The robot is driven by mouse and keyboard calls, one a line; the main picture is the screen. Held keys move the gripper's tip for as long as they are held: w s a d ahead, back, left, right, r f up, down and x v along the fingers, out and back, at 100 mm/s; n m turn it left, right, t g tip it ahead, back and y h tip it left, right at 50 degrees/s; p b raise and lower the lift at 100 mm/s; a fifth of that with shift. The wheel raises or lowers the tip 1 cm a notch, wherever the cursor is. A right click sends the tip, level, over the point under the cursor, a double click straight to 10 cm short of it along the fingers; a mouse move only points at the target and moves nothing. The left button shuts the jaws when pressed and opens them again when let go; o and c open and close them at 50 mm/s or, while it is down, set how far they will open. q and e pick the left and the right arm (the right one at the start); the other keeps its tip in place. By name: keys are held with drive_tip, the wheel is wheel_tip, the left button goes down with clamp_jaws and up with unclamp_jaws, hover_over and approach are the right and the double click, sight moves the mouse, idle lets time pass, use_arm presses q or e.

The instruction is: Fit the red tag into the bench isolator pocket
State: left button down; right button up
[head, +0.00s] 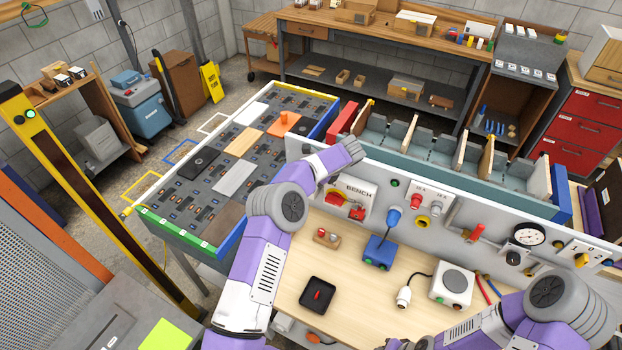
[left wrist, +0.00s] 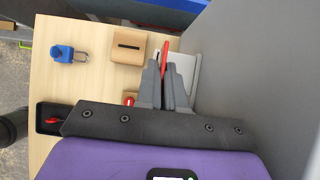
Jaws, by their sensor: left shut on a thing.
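My left gripper (left wrist: 164,72) is shut on the red tag (left wrist: 165,46), a thin strip whose end shows past the fingertips in the left wrist view. A pale box-like shape (left wrist: 187,66) stands close to the right of the tag; contact cannot be told. In the head view the isolator box marked BENCH (head: 366,188) sits at the left end of the grey panel, with red parts on its front. My left arm crosses beside it, and my left fingers cannot be made out there. The pocket cannot be made out.
On the wooden bench are a black tray (head: 306,301) with a small red piece, a blue device (head: 378,252), a wooden block with a red part (head: 327,238), a slotted wooden block (left wrist: 128,47) and a blue padlock (left wrist: 62,53). The panel (left wrist: 250,70) walls off the right.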

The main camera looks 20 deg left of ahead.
use_arm(q)
drive_tip(key=c, duration=1.2)
unclamp_jaws()
drive_tip(key=v, duration=0.7)
drive_tip(key=shift+s+d+r+b, duration=0.15)
drive_tip(key=shift+r+b, duration=0.1)
drive_tip(key=shift+b, duration=0.15)
